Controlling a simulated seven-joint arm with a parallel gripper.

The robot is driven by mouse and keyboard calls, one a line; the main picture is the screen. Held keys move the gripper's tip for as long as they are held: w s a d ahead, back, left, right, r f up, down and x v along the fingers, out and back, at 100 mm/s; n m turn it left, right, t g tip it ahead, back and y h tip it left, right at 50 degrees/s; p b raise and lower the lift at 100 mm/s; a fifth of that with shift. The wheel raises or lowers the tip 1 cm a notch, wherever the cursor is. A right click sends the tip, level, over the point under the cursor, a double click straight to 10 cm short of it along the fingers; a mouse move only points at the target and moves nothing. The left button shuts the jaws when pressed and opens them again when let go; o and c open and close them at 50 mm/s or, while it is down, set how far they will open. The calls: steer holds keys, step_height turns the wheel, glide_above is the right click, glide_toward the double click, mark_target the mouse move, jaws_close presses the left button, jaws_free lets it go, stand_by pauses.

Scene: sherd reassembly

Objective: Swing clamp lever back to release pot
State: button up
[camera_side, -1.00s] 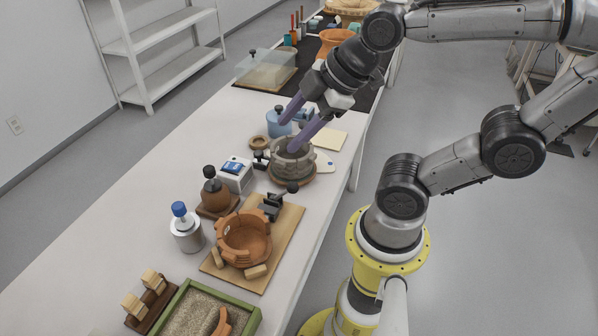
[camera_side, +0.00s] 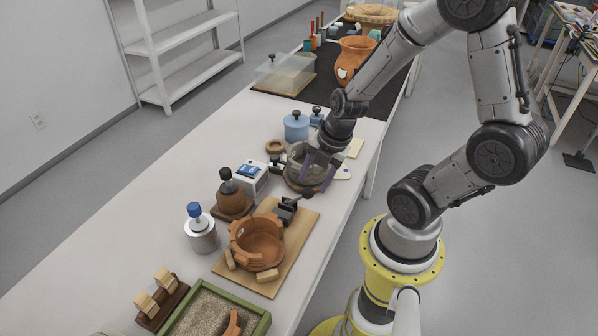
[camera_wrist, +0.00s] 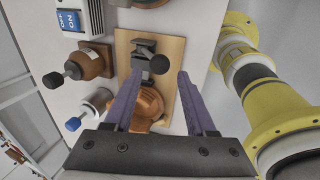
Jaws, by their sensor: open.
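The clamp (camera_side: 287,209) is a dark block with a lever ending in a black ball knob (camera_side: 308,193). It stands at the back of a wooden board (camera_side: 302,228), behind the broken terracotta pot (camera_side: 256,243). My gripper (camera_side: 318,184) is open, its purple fingers pointing down near the knob and in front of the grey-green pot. In the wrist view the knob (camera_wrist: 159,64) appears between the open fingers (camera_wrist: 159,76), with nothing gripped. There the clamp (camera_wrist: 144,48) is just left of the knob, and the terracotta pot (camera_wrist: 150,102) is partly hidden by the left finger.
A grey-green pot (camera_side: 295,168) stands close behind my fingers. A brown round-bodied pot with a black knob (camera_side: 229,190), a white device (camera_side: 252,176) and a blue-topped canister (camera_side: 199,230) stand left. Wooden blocks (camera_side: 268,275) sit beside the terracotta pot.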

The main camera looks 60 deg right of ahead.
mark_target(310, 189)
steer(key=shift+x, duration=2.85)
steer(key=shift+w+r+g, duration=0.3)
steer(key=shift+w+g, duration=0.05)
steer(key=shift+w, duration=0.3)
steer(key=shift+w+r+g, duration=0.35)
steer(key=shift+w, duration=0.3)
steer(key=shift+w+r+g, duration=0.15)
steer(key=shift+w+g, duration=0.25)
steer(key=shift+w, duration=0.4)
steer(key=shift+w+r+g, duration=0.2)
steer(key=shift+w+g, duration=0.2)
steer(key=shift+w, duration=0.35)
steer(key=shift+w+f+g, duration=0.4)
steer(key=shift+w+g, duration=0.2)
steer(key=shift+w, duration=0.5)
steer(key=shift+w+f+g, duration=0.45)
steer(key=shift+w+g, duration=0.15)
steer(key=shift+w, duration=0.5)
steer(key=shift+w+f+g, duration=0.4)
steer(key=shift+w+g, duration=0.2)
steer(key=shift+w, duration=0.6)
steer(key=shift+v, duration=2.65)
